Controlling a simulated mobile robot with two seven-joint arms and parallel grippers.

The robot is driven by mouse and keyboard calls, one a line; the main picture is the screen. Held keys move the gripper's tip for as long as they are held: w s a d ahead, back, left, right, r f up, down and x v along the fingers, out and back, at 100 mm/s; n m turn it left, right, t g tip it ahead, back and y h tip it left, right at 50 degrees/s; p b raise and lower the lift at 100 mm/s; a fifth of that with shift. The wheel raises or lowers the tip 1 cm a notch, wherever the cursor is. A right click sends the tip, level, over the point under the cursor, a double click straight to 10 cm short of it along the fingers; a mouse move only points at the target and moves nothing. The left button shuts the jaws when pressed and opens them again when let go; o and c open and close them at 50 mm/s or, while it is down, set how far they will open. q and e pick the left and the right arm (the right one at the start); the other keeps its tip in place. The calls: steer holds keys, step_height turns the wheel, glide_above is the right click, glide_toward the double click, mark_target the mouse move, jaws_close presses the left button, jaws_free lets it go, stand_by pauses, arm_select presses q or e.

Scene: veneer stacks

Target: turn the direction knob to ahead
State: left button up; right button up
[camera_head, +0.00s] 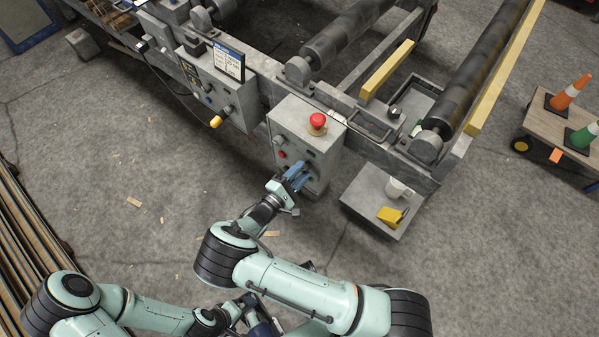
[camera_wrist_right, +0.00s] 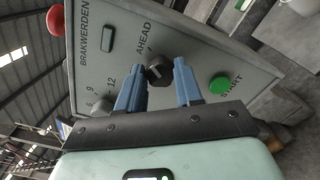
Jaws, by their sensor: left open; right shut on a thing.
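The direction knob (camera_wrist_right: 158,70) is a black knob on the grey panel, below the printed word AHEAD, in the right wrist view. My right gripper (camera_wrist_right: 160,82) has its blue fingers on either side of it and is shut on it. Which way its pointer faces is too small to tell for sure. In the head view my right gripper (camera_head: 299,174) is at the front of the control box (camera_head: 287,124), and its fingers hide the knob. My left gripper (camera_head: 256,312) is open, low in the head view, away from the box and partly hidden by my right arm.
A green START button (camera_wrist_right: 220,85) and a numbered dial (camera_wrist_right: 97,105) flank the knob. A red mushroom button (camera_head: 317,120) tops the box. A grey stand (camera_head: 364,202) with a mug (camera_head: 396,188) and yellow item (camera_head: 390,216) is right of it. Floor in front is mostly clear.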

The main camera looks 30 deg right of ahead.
steer(key=o, duration=1)
steer(key=shift+o, duration=0.2)
steer(key=shift+a, duration=0.15)
steer(key=v, duration=1.3)
steer(key=shift+s+a, duration=0.1)
steer(key=shift+s, duration=0.05)
